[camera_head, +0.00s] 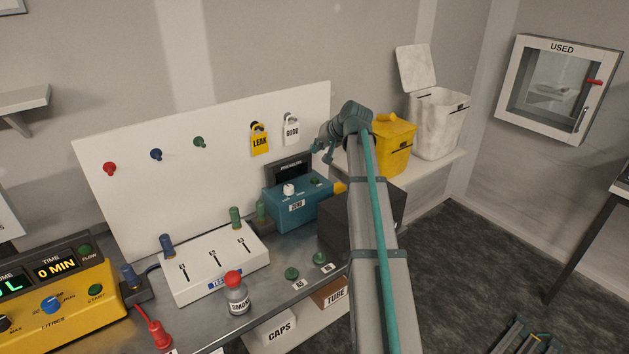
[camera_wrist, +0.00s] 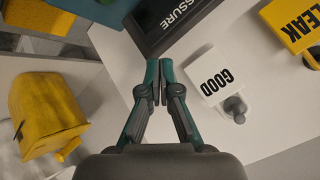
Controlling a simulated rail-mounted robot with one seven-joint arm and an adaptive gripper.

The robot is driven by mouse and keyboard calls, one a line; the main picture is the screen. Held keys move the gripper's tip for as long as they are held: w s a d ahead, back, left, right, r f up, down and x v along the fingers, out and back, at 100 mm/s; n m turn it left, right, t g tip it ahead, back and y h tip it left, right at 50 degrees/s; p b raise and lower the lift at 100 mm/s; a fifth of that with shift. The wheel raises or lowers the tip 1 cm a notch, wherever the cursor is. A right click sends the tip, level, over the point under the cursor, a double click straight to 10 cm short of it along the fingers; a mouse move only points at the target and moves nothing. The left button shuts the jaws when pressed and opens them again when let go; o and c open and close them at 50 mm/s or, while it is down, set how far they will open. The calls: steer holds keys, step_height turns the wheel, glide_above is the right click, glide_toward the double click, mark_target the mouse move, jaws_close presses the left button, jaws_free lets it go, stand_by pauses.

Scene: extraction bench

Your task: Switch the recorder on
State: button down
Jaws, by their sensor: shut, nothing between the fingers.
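No label reading recorder is legible. A teal instrument box (camera_head: 297,206) with a white knob (camera_head: 289,189), a green button (camera_head: 315,182) and a dark PRESSURE display (camera_head: 290,167) stands against the white board. In the wrist view the PRESSURE display (camera_wrist: 165,24) lies just beyond my fingertips. My gripper (camera_head: 318,149) is above and right of the teal box, near the board's right edge. In the wrist view my gripper (camera_wrist: 158,72) is shut and empty, with the GOOD tag (camera_wrist: 212,78) to its right. I cannot tell whether the fingertips touch anything.
A yellow timer unit (camera_head: 65,305), a white switch box (camera_head: 218,268) and a red-topped SMOKE bottle (camera_head: 237,297) stand on the bench. The LEAK tag (camera_head: 259,139) hangs on the white board (camera_head: 225,125). A yellow bin (camera_head: 392,145) and dark box (camera_head: 345,228) are near my arm.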

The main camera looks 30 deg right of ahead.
mark_target(316, 180)
steer(key=shift+f+b, duration=2.1)
steer(key=shift+f, duration=2.25)
steer(key=shift+f, duration=0.1)
steer(key=shift+f, duration=0.35)
steer(key=shift+f+b, duration=0.35)
steer(key=shift+f, duration=0.05)
steer(key=shift+r, duration=0.1)
steer(key=shift+r+p, duration=0.45)
steer(key=shift+r, duration=0.3)
steer(key=shift+r+p, duration=1.3)
steer(key=shift+r, duration=1.2)
